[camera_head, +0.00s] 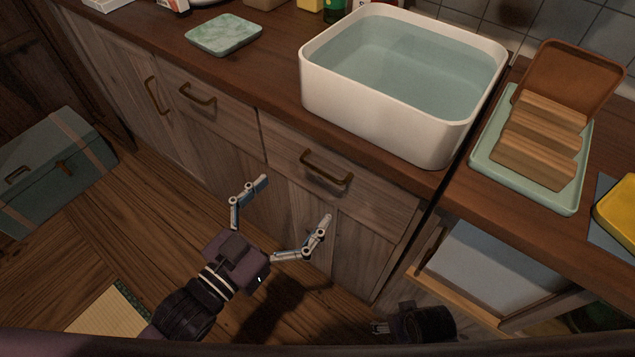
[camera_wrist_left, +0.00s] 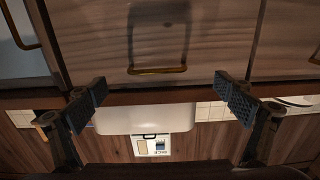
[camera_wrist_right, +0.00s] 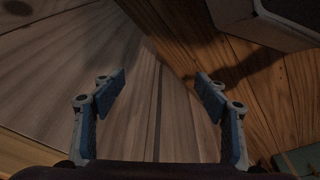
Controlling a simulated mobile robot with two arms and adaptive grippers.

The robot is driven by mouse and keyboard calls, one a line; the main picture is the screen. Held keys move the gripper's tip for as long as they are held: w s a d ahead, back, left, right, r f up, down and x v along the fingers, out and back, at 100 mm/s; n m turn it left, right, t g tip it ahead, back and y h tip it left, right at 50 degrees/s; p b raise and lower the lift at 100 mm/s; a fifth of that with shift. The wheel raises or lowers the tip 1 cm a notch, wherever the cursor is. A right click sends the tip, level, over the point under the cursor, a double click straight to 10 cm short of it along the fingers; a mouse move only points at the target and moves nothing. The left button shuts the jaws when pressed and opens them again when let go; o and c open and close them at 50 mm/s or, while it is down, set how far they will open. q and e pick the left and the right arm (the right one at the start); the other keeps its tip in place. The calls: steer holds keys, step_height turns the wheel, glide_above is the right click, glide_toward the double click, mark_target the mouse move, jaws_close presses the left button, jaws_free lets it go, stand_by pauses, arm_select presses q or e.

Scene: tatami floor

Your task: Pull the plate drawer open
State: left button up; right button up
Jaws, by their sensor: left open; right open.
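A wooden drawer front (camera_head: 372,196) with a curved brass handle (camera_head: 326,167) sits shut under the white basin. A second shut drawer (camera_head: 225,112) with a similar handle (camera_head: 197,92) is to its left. No plates show, so I cannot tell by contents which is the plate drawer. My left gripper (camera_head: 296,200) is open and empty before the drawer under the basin. In the left wrist view that handle (camera_wrist_left: 157,71) lies between the spread fingers, apart from them. My right gripper (camera_wrist_right: 160,95) is open and empty, low over the floor; its arm end shows at the head view's bottom.
The white basin (camera_head: 330,88) holds water on the counter. A green tray (camera_head: 483,163) with a wooden rack stands right of it. A blue-grey chest (camera_head: 55,165) stands on the floor at left.

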mark_target(319, 171)
arm_select(q)
steer(key=x, duration=0.5)
steer(key=r+x, duration=0.1)
steer(key=x, duration=0.1)
steer(key=shift+w+d, duration=0.15)
steer(key=shift+d, duration=0.35)
arm_select(e)
steer(key=shift+w+r, duration=0.15)
steer(key=shift+r, duration=0.4)
steer(key=shift+w+r, duration=0.15)
steer(key=shift+r, duration=0.35)
arm_select(q)
steer(key=c, duration=1.6)
steer(key=shift+a, duration=0.1)
steer(key=shift+c, duration=0.2)
